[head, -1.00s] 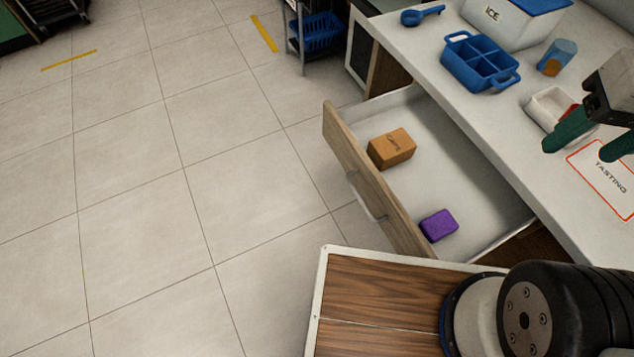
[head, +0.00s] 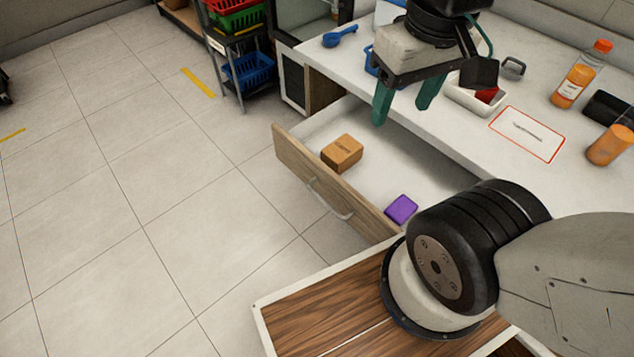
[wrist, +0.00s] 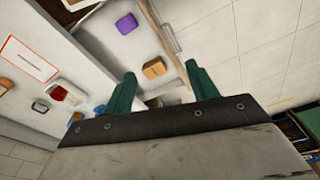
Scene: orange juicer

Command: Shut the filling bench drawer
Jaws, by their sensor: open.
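The filling bench drawer (head: 337,188) is pulled out from the white bench, with a wooden front and a metal bar handle (head: 331,199). In it lie a brown box (head: 343,152) toward the far end and a purple block (head: 401,209) toward the near end. My gripper (head: 402,108) is open and empty, its green fingers pointing down above the drawer's inner far part and the bench edge. In the wrist view, my gripper (wrist: 158,82) has its fingers apart, with the brown box (wrist: 155,68) and the handle (wrist: 171,38) beyond them. It touches neither.
On the bench top (head: 420,120) stand a blue scoop (head: 339,36), a white tray (head: 476,97) with something red, a red-bordered card (head: 527,133) and orange bottles (head: 572,86). A shelf with baskets (head: 243,70) stands beyond the bench. The tiled floor before the drawer is clear.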

